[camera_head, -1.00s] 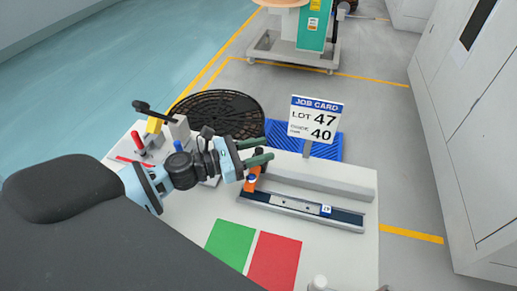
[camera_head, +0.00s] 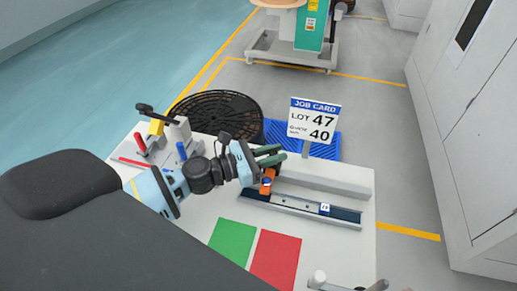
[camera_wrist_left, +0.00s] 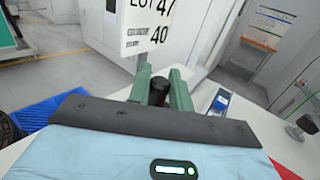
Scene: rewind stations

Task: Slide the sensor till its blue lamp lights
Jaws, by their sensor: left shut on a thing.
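The orange sensor (camera_head: 266,185) sits on the dark guide rail (camera_head: 300,207), near the rail's left end. A small blue spot shows on the sensor; I cannot tell whether it is a lit lamp. My left gripper (camera_head: 272,156) is above the sensor, its green fingers shut on the sensor's black knob. In the left wrist view the fingers (camera_wrist_left: 163,90) stand on either side of the black knob (camera_wrist_left: 158,92), and the sensor's body is hidden below. The right gripper is not in view.
A job card (camera_head: 314,120) reading lot 47 and 40 stands behind the rail. A green patch (camera_head: 232,241) and a red patch (camera_head: 275,260) lie in front on the pale table (camera_head: 340,258). Red and blue levers stand left. A pale cylindrical fitting (camera_head: 318,279) is at the front edge.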

